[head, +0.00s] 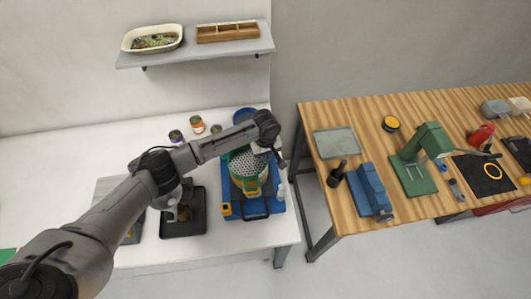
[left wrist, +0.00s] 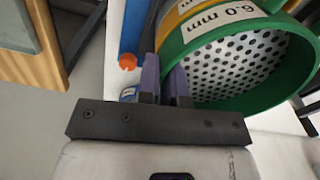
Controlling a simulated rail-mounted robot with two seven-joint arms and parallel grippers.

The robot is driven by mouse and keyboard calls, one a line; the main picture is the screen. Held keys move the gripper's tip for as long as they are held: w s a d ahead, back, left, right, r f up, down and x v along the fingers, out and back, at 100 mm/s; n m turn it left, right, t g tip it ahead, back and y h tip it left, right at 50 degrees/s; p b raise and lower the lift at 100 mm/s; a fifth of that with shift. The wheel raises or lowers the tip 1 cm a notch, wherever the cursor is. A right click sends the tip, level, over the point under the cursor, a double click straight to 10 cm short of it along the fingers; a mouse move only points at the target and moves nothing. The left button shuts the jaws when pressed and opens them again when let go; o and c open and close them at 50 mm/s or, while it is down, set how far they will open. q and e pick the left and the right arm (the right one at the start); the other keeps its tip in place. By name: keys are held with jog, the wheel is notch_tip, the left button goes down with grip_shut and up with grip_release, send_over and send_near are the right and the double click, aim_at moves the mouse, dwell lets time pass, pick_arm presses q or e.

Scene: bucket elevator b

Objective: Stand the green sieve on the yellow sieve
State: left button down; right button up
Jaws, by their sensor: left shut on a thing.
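The green sieve (head: 243,163), a round ring with a perforated metal plate, is at the blue machine in the head view. It fills the right of the left wrist view (left wrist: 238,62), with a "6.0 mm" label. My left gripper (left wrist: 166,82) is shut on its rim; the fingers partly hide the grip. In the head view my left gripper (head: 268,148) is at the sieve's upper right. A yellow band, apparently the yellow sieve (head: 251,186), shows just below the green one, and yellow (left wrist: 172,24) shows behind it in the wrist view. I cannot tell whether they touch. My right gripper is out of view.
The blue machine base (head: 232,210) stands on the white table. A black tray (head: 183,222) is left of it, and small jars (head: 197,124) stand behind. A shelf (head: 240,47) hangs above. A wooden workbench (head: 350,195) with tools is to the right, across a gap.

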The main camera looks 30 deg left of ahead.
pick_arm(q)
jog(key=c, duration=1.3)
grip_release()
jog(key=shift+r, duration=0.55)
notch_tip(320, 180, up, 12)
jog(key=s+d+f+m+t+h, duration=0.1)
jog(key=s+d+f+m, duration=0.3)
jog(key=s+d+f, duration=0.3)
jog(key=s+d+f+m+t+h, duration=0.1)
jog(key=s+d+f+m, duration=0.4)
jog(key=s, duration=0.4)
jog(key=s+a+m, duration=0.1)
jog(key=s, duration=0.5)
jog(key=s+a+m+t+y, duration=0.1)
jog(key=s+a, duration=0.1)
jog(key=s, duration=0.5)
jog(key=s+a+f+m, duration=0.1)
jog(key=s+a, duration=0.1)
jog(key=s, duration=0.5)
jog(key=shift+m+t+y+b, duration=0.3)
jog(key=shift+y+b, duration=0.05)
jog(key=shift+y, duration=0.05)
